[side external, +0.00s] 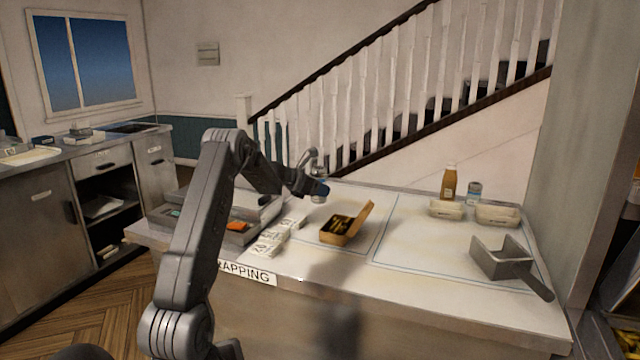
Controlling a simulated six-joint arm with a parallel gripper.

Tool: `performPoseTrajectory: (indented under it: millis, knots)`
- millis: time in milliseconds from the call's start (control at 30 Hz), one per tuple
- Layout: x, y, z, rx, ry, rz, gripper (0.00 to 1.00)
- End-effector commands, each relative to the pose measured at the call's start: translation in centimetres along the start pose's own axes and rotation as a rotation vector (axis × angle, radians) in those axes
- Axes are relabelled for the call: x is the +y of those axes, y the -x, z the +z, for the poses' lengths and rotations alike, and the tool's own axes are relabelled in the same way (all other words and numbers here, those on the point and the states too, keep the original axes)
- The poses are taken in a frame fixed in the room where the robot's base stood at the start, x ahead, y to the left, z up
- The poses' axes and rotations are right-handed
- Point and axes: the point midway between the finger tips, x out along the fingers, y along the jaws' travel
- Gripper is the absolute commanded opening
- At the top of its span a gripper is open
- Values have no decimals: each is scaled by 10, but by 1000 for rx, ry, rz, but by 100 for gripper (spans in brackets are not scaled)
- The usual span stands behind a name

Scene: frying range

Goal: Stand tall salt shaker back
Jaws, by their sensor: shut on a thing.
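My gripper (312,181) is over the back of the wrapping counter, behind the open brown box. It is shut on a small grey cylinder with a dark blue part (319,194), which looks like the tall salt shaker. The gripper and arm hide part of it, and I cannot tell whether its base touches the counter. A grey container with a blue label (474,194) stands upright at the back right, next to a brown sauce bottle (449,183).
The open brown box (338,231) holds yellowish pieces. White wrapped packs (272,240) and metal trays (257,215) lie left of it. Two pale tubs (497,216) and a square metal scoop (500,261) are at the right. The counter's middle (415,240) is clear.

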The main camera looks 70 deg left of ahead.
Motion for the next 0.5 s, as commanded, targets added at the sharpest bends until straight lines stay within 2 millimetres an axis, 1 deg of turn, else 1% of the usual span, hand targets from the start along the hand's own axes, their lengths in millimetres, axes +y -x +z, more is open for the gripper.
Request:
performPoseTrajectory:
  millis: [167,500]
  knots:
    - [0,-6,-11,0,1,0,25]
    - [0,-21,-38,0,1,1,25]
